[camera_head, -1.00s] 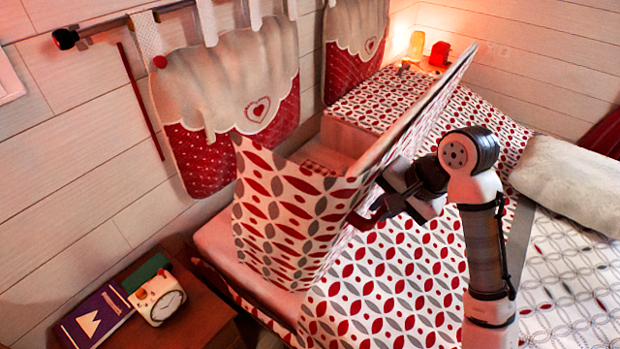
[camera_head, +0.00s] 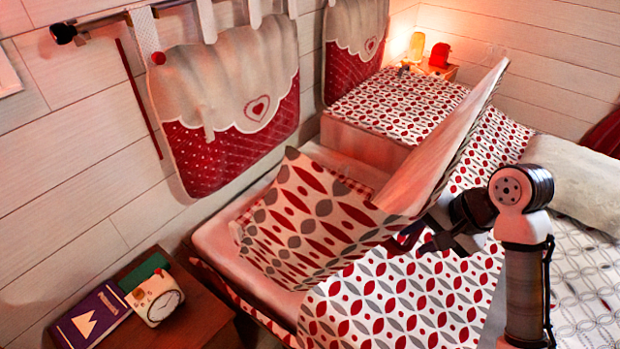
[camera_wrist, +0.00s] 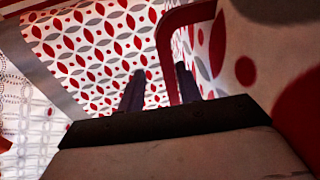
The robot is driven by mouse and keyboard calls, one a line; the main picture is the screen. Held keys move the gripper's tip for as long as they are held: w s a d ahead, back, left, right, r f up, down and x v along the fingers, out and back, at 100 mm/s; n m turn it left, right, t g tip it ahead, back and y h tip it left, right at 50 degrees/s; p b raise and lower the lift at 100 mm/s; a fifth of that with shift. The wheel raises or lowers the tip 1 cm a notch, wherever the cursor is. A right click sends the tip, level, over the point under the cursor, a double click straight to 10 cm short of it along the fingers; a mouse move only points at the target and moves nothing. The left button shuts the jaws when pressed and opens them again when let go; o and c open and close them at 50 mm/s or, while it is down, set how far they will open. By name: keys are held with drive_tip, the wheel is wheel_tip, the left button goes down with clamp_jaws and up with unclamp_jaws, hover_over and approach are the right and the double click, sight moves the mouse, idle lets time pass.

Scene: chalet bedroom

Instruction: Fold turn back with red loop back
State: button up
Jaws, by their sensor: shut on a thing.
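The turn back (camera_head: 310,215) is a cloth flap with red and grey leaf shapes on white. It is raised on edge and leans right over the bed, its pale underside (camera_head: 425,175) showing in the head view. The red loop (camera_wrist: 168,45) shows at the flap's edge in the wrist view, right beside my gripper's fingers. My gripper (camera_wrist: 160,90) is shut on the red loop; the exact hold between the fingertips is hard to see. In the head view my gripper (camera_head: 425,243) is at the flap's right side, low over the patterned bed cover (camera_head: 400,300).
A nightstand (camera_head: 195,325) with a white clock (camera_head: 157,297) and a purple book (camera_head: 95,318) stands at the lower left. Hanging pockets (camera_head: 225,110) line the wall. A pillow (camera_head: 580,180) lies at the right. A lamp (camera_head: 417,45) glows at the back.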

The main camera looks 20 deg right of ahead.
drive_tip(key=o, duration=0.7)
drive_tip(key=shift+w+a+f, duration=0.15)
drive_tip(key=shift+a+f, duration=0.05)
drive_tip(key=shift+a, duration=0.15)
drive_tip(key=shift+d+r, duration=0.1)
drive_tip(key=shift+d, duration=0.05)
